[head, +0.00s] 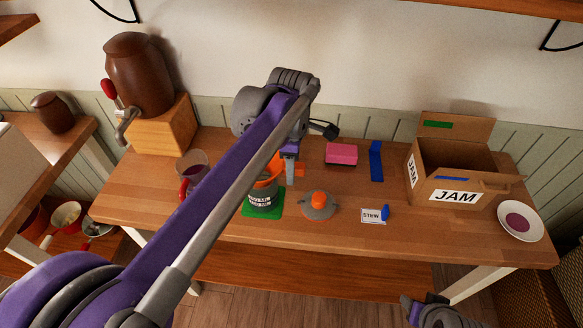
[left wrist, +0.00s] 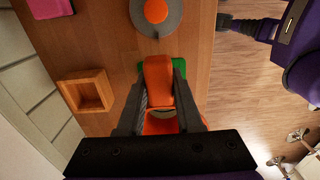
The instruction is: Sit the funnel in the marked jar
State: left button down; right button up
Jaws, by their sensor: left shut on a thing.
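The orange funnel (head: 266,176) is at the mouth of a dark jar (head: 263,200) with a white printed label. The jar stands on a green mat (head: 280,208). My left gripper (head: 290,176) is shut on the funnel's orange handle, just right of the jar. The handle also shows between the fingers in the left wrist view (left wrist: 159,82), with part of the funnel bowl below it. Whether the funnel rests on the rim or hangs just above it I cannot tell. My right gripper (head: 432,310) is partly in view at the bottom edge, away from the jar.
A grey lid with an orange knob (head: 318,204) lies right of the jar. A glass jug with a red handle (head: 192,175) stands left. A small wooden box (left wrist: 85,92) is behind. A pink block (head: 342,153), a STEW card (head: 372,215) and a JAM box (head: 455,190) are farther right.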

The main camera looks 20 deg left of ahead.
pick_arm(q)
jog(key=shift+s+d+f+b, duration=0.1)
jog(key=shift+f+b, duration=0.4)
jog(key=shift+f, duration=0.55)
dwell(0.8)
grip_release()
dwell(0.5)
jog(key=shift+r, duration=0.15)
